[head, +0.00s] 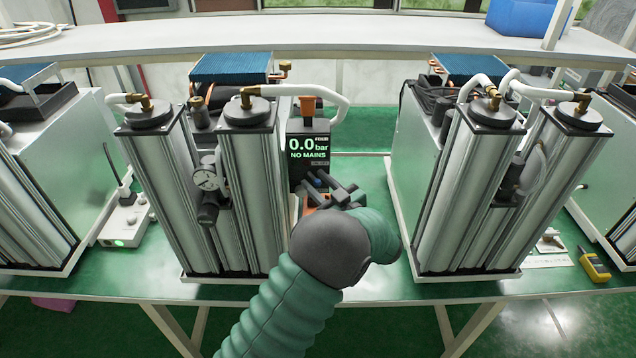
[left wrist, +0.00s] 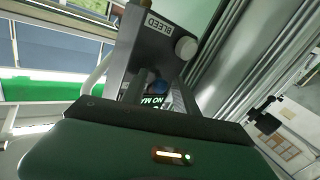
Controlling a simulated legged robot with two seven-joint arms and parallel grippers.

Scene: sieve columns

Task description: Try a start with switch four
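A dark control box (head: 308,150) stands between two sieve columns, its screen reading 0.0 bar and NO MAINS. A blue button (head: 317,183) sits below the screen, and an orange part shows on top. In the left wrist view the box carries a BLEED label (left wrist: 155,22) and a pale round knob (left wrist: 186,47). My left gripper (head: 335,190) is in front of the box's lower front; its dark fingers look apart, with the blue button (left wrist: 158,88) and part of the screen showing between them. I cannot tell whether they touch. No switch marked four is readable. My right gripper is not in view.
Silver columns (head: 250,195) stand close left of the box; another pair (head: 460,200) stands to the right. A white socket strip (head: 127,222) with a lit green light lies left on the green bench. A yellow handheld device (head: 594,264) lies far right. A white shelf (head: 300,38) runs behind.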

